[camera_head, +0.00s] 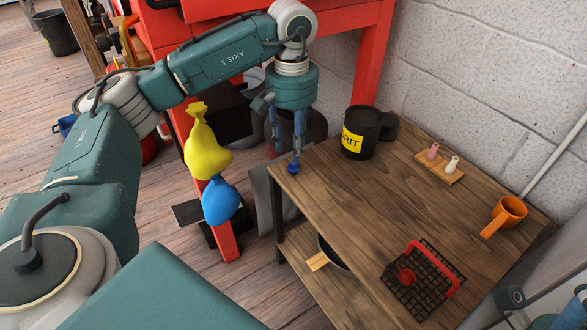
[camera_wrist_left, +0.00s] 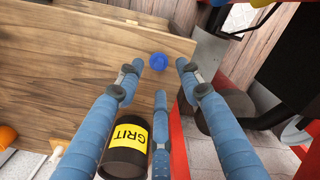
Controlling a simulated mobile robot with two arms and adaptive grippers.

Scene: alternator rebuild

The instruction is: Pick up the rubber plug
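A small round blue piece, which looks like the rubber plug (camera_head: 293,168), lies on the wooden table top near its left corner. It also shows in the left wrist view (camera_wrist_left: 157,61). My left gripper (camera_head: 297,153) points down just above it, with its blue fingers apart and nothing held. In the left wrist view, the plug appears between and slightly beyond the spread fingertips of the left gripper (camera_wrist_left: 159,79). I cannot tell whether any finger touches it.
A black GRIT tub (camera_head: 359,132) stands near the gripper. Yellow and blue bags (camera_head: 207,150) hang left of the table.

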